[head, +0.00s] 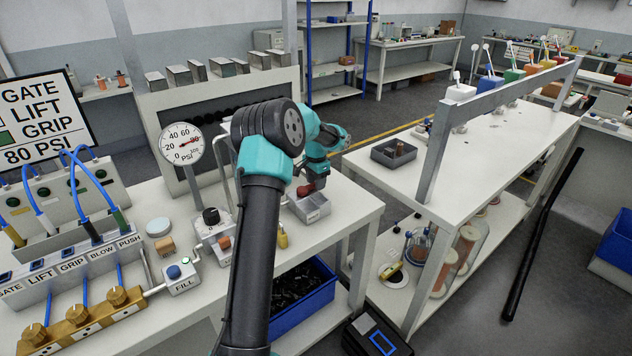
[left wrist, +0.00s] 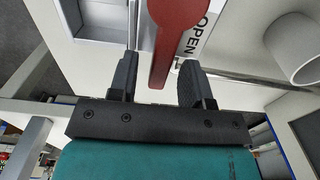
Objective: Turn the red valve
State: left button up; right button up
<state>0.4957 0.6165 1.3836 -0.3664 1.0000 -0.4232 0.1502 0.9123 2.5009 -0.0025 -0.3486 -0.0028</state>
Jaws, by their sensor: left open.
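The red valve handle (left wrist: 178,38) shows large in the left wrist view, hanging down between the two fingers of my left gripper (left wrist: 159,70). The fingers stand apart, with visible gaps on both sides of the handle. An "OPEN" label (left wrist: 199,34) lies behind it on a pale surface. In the head view, a little of the red valve (head: 305,189) shows beside my left gripper (head: 314,182), above a small grey box (head: 314,209) near the bench's right edge. My arm hides part of this area. My right gripper does not show.
A pressure gauge (head: 181,145) and a FILL button box (head: 181,276) stand left of my arm. A yellow padlock (head: 283,240) is near the bench's front edge. A second bench (head: 470,165) with a grey tray (head: 393,153) stands to the right across a gap.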

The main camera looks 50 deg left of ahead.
pick_arm(q)
jog(key=shift+c, duration=0.3)
grip_shut()
dwell(0.3)
